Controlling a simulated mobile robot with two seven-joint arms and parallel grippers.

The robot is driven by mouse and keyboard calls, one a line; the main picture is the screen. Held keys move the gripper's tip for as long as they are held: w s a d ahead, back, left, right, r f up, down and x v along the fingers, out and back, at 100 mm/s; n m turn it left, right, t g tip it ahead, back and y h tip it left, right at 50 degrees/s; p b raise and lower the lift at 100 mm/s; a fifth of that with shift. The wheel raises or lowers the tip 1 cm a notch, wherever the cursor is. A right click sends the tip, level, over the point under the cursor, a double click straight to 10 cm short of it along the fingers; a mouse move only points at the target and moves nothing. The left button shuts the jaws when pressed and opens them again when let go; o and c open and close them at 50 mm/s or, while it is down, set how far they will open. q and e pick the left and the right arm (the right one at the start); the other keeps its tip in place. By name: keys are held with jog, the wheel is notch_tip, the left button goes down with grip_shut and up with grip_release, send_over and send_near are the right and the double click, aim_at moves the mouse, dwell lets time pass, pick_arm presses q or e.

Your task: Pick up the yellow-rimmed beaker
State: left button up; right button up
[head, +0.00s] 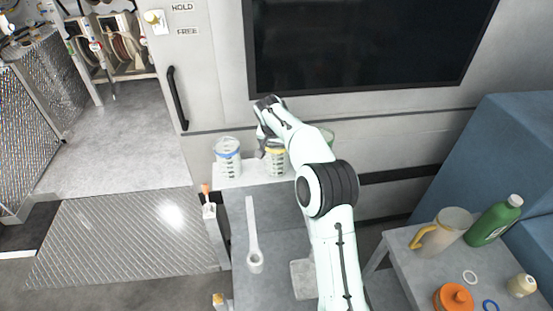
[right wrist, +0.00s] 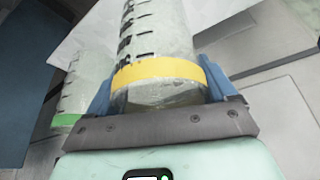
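The yellow-rimmed beaker (head: 276,160) is a clear, graduated beaker with a yellow band. It appears upright on the white ledge, partly behind my right arm. In the right wrist view the yellow-rimmed beaker (right wrist: 160,72) fills the space between the blue fingers of my right gripper (right wrist: 162,88). One finger lies against each side near the yellow band, with no gap visible. In the head view my right gripper (head: 263,143) is beside and above the beaker's rim, mostly hidden by its own wrist. My left gripper is not in view.
A blue-rimmed beaker (head: 228,158) stands left on the ledge (head: 232,183). A side table holds a jug (head: 448,228), green bottle (head: 495,220) and orange-lidded jar (head: 454,299).

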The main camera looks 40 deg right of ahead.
jog(key=c, duration=0.6)
jog(key=shift+o, duration=0.2)
